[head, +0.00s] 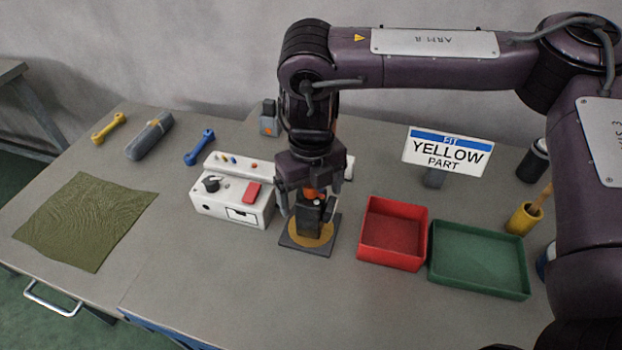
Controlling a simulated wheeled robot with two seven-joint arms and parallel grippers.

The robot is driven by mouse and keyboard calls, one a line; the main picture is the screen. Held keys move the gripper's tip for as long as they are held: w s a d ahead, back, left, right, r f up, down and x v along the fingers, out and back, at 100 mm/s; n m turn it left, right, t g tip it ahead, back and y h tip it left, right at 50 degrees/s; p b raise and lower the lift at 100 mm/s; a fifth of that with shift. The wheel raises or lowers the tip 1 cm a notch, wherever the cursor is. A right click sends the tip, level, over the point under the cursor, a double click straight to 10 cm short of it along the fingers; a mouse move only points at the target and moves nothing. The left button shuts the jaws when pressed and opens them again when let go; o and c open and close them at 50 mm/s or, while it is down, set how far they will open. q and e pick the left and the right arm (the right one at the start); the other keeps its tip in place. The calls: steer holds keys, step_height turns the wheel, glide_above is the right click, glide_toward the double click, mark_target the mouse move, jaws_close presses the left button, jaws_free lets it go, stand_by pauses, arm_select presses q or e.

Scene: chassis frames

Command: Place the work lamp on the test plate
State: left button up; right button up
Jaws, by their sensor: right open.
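The work lamp, a dark block-like body with an orange part at its top (310,213), appears to stand upright on the test plate. The test plate (288,243) is a flat dark square with a yellow disc on it. My right gripper (308,205) points down from above, open, with its fingers beside the upper part of the lamp. The fingers partly hide the lamp, and I cannot tell whether they touch it. My left gripper is not in view.
A white control box (225,208) stands close left of the plate. A red tray (393,232) and a green tray (480,260) are to the right. The front table area is clear.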

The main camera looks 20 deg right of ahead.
step_height(320, 180, up, 12)
steer(key=shift+r+p, duration=0.1)
steer(key=shift+p, duration=0.45)
